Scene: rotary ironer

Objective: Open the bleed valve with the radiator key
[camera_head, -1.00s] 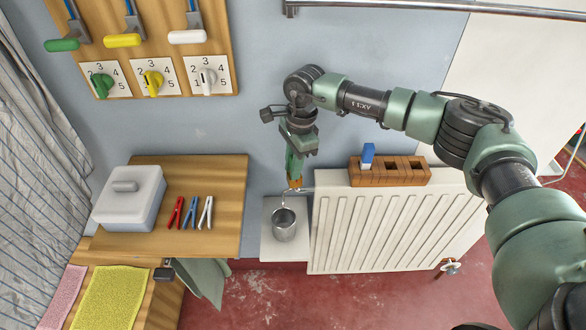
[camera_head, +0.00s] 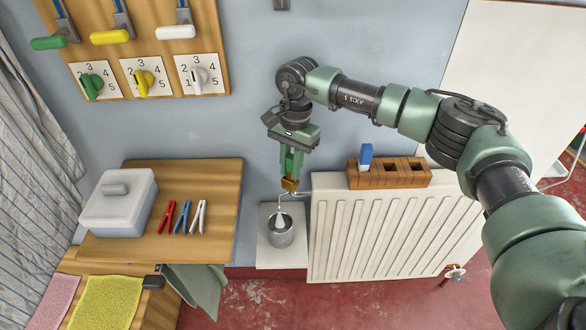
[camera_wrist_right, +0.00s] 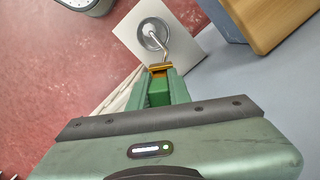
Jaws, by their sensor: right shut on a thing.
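My right gripper (camera_head: 290,176) points down at the radiator's upper left corner, shut on a brass-coloured radiator key (camera_head: 290,185). The key also shows between the green fingers in the right wrist view (camera_wrist_right: 160,67). The key's lower end is at the bleed valve, mostly hidden by the key and fingers. A thin bent spout (camera_head: 279,203) leads from there down to a metal cup (camera_head: 280,238). A pale, widening stream shows between the spout and the cup. The white ribbed radiator (camera_head: 375,235) hangs on the wall. My left gripper is not in view.
A wooden block with slots (camera_head: 390,181) and a blue-white piece (camera_head: 366,155) stands on the radiator. The cup stands on a white shelf (camera_head: 268,260). A wooden table (camera_head: 185,180) at left holds a lidded box (camera_head: 118,205) and three coloured pegs (camera_head: 182,217).

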